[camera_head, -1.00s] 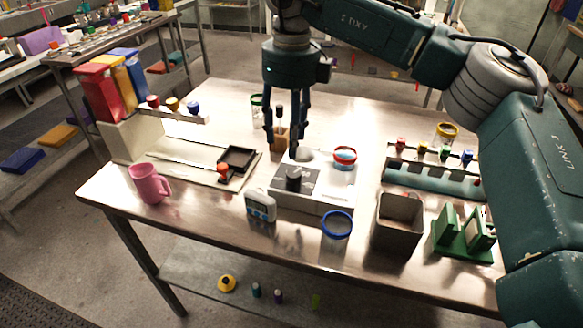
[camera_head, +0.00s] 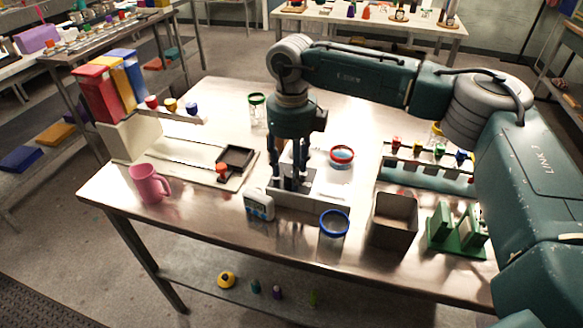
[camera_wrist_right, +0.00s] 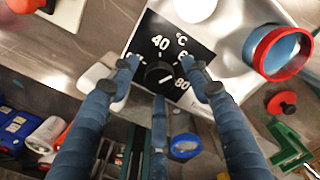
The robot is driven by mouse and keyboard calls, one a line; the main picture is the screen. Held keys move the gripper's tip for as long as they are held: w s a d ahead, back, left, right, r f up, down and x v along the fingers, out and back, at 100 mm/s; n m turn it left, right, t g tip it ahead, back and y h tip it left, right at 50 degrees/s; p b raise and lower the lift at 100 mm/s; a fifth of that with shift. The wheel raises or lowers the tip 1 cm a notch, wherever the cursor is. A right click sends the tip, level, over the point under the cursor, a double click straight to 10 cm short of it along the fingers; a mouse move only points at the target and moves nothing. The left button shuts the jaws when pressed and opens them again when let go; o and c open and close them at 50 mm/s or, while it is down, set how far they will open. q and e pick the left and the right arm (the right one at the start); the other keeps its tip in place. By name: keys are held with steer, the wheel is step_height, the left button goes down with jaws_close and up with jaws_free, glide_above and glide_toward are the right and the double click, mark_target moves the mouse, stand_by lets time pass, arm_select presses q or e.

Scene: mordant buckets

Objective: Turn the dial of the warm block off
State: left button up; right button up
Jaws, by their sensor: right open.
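The warm block (camera_head: 335,192) is a pale grey box on the steel table. In the wrist view its black plate (camera_wrist_right: 150,42) carries white marks, with 40, °C and 80 readable and other marks partly covered. The round black dial (camera_wrist_right: 159,76) sits on this plate, with a short white line that seems to point to the lower right, near the 80. My right gripper (camera_head: 290,182) points down over the dial and hides most of it in the head view. In the wrist view its fingers (camera_wrist_right: 160,72) are spread around the dial, with gaps visible. My left gripper is not in view.
A white timer (camera_head: 259,205) and a blue-rimmed jar (camera_head: 333,226) stand in front of the block. A red ring (camera_head: 341,154) is on its right part. A grey bin (camera_head: 393,220) and green stand (camera_head: 456,230) are farther right; a pink mug (camera_head: 148,183) is left.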

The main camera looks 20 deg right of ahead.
steer(key=c, duration=1.1)
steer(key=shift+c, duration=0.2)
